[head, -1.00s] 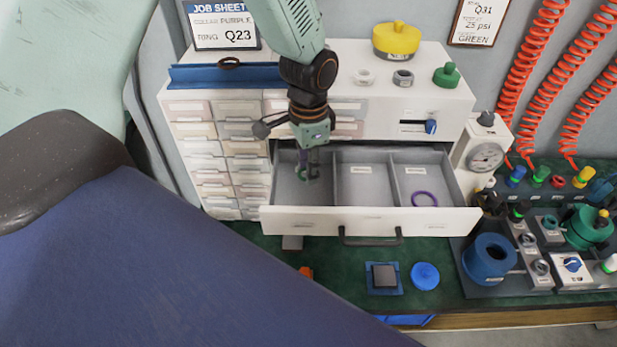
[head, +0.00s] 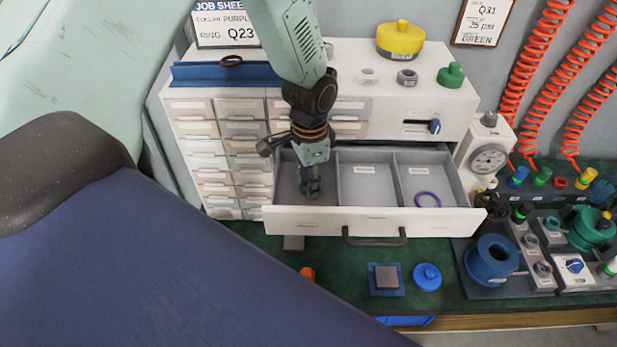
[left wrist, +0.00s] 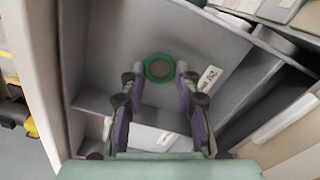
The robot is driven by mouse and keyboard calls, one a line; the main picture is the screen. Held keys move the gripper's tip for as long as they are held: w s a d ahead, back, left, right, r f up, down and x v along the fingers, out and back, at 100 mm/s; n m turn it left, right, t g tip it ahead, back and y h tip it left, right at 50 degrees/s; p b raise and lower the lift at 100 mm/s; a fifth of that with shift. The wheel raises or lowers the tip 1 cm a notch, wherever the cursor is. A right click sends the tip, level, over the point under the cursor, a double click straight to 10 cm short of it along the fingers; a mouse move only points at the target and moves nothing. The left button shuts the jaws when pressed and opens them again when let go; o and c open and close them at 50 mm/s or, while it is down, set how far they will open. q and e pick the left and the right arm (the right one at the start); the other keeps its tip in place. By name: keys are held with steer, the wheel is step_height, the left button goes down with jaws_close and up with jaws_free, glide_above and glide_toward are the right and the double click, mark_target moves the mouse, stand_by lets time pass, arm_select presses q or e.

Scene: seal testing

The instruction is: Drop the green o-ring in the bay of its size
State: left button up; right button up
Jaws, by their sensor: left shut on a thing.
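The green o-ring (left wrist: 159,67) is at the fingertips of my left gripper (left wrist: 160,76) in the left wrist view, and the gripper is shut on it. In the head view my left gripper (head: 310,190) reaches down into the left bay (head: 287,189) of the open drawer (head: 318,222). The ring is hard to make out there. In the left wrist view the bay floor (left wrist: 200,45) lies beneath the ring, with a white label (left wrist: 208,78) beside it that seems to start with "20". My right gripper is not in view.
The middle bay (head: 367,190) looks empty, and a purple ring (head: 428,200) lies in the right bay. Thin dividers part the bays. A cabinet top with a yellow pot (head: 400,42) and small collars stands behind. Gauges and fittings crowd the right.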

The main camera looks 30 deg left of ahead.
arm_select(q)
steer(key=shift+d, duration=0.1)
steer(key=o, duration=0.7)
steer(key=shift+r, duration=0.45)
steer(key=shift+w+r+p, duration=0.15)
steer(key=shift+r+p, duration=0.5)
steer(key=shift+r, duration=5.5)
